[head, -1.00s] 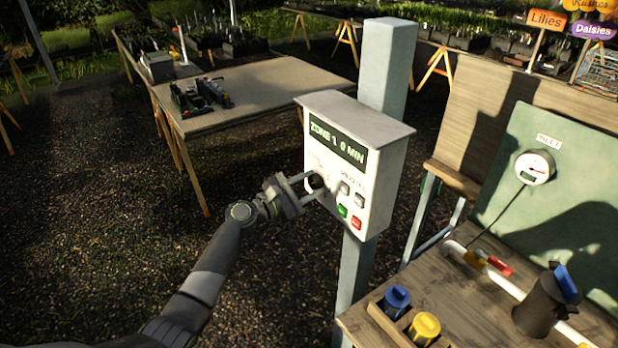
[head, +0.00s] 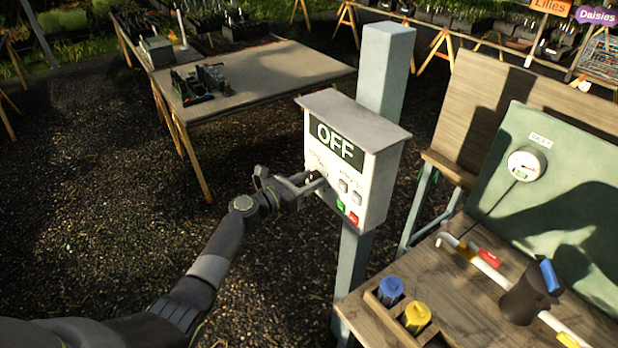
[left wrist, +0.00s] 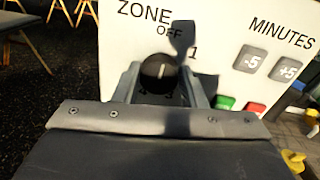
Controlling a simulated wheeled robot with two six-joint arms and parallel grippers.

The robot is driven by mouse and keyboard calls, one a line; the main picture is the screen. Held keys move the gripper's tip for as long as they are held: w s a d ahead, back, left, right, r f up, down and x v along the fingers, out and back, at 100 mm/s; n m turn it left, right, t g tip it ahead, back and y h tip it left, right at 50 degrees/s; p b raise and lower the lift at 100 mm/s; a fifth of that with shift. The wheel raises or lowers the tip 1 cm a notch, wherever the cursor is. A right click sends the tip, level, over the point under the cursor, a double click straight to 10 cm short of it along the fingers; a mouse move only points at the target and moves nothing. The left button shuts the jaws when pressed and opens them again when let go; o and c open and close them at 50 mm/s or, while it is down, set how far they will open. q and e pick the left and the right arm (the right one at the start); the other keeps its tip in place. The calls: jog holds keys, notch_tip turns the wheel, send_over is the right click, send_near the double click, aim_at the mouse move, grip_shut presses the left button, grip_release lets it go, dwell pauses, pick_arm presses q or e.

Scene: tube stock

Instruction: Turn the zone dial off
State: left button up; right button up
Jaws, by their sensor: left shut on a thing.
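The white control box (head: 378,190) is mounted on a pale post, and its display (head: 335,145) reads OFF. The black zone dial (left wrist: 158,72) shows in the left wrist view, with its white mark pointing up toward the OFF label. My left gripper (left wrist: 160,85) is shut on the dial, one finger on each side. In the head view my left gripper (head: 316,184) reaches the box face from the left and mostly hides the dial. Grey -5 and +5 buttons (left wrist: 268,63) and green and red buttons (left wrist: 240,106) sit right of the dial. My right gripper is not in view.
A wooden workbench (head: 455,325) at the right holds a blue-topped piece (head: 390,290), a yellow-topped piece (head: 416,317), white piping (head: 475,257) and a green panel with a gauge (head: 525,164). A table (head: 265,85) stands behind. The gravel at left is open.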

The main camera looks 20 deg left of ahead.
pick_arm(q)
jog(key=shift+f+n, duration=0.15)
jog(key=shift+n, duration=0.15)
jog(key=o, duration=1)
jog(key=b+v, duration=0.4)
jog(key=v, duration=1.3)
jog(key=shift+s+a, duration=0.15)
jog(key=shift+s, duration=0.05)
